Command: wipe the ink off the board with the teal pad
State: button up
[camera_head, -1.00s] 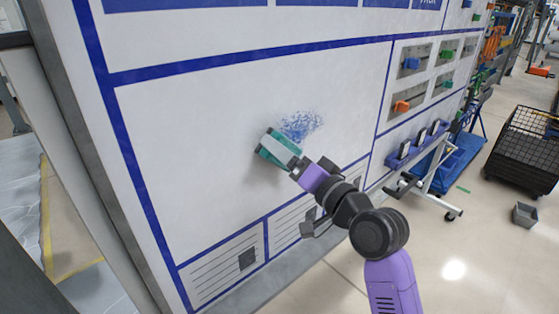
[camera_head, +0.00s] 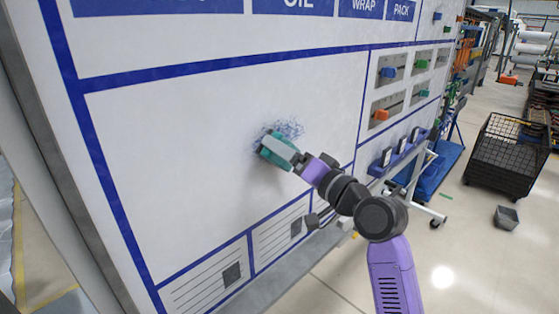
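The teal pad (camera_head: 268,155) has a pale grey back and is held up at the white board (camera_head: 180,150), at the lower left edge of the ink. It looks close to the board face; whether it touches cannot be told. The blue ink (camera_head: 291,129) is a small, thin scribbled patch showing above and right of the pad; part may be hidden behind it. My gripper (camera_head: 298,160) is shut on the pad's back, with the arm reaching in from the lower right.
Blue lines divide the board, with printed sheets (camera_head: 281,237) along its bottom. Small coloured blocks on grey plates (camera_head: 401,100) sit at its right side.

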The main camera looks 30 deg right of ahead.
aim_at(295, 138)
jog(key=shift+w+d+b, duration=0.6)
jog(key=shift+d+b, duration=0.2)
jog(key=shift+d, duration=1.05)
jog(key=shift+w+d+b, duration=0.55)
jog(key=shift+d+b, duration=0.25)
jog(key=shift+d, duration=1.05)
jog(key=shift+w+d+b, duration=0.6)
jog(key=shift+d+b, duration=0.2)
jog(key=shift+d, duration=1.05)
jog(key=shift+w, duration=0.1)
jog(key=shift+a, duration=0.15)
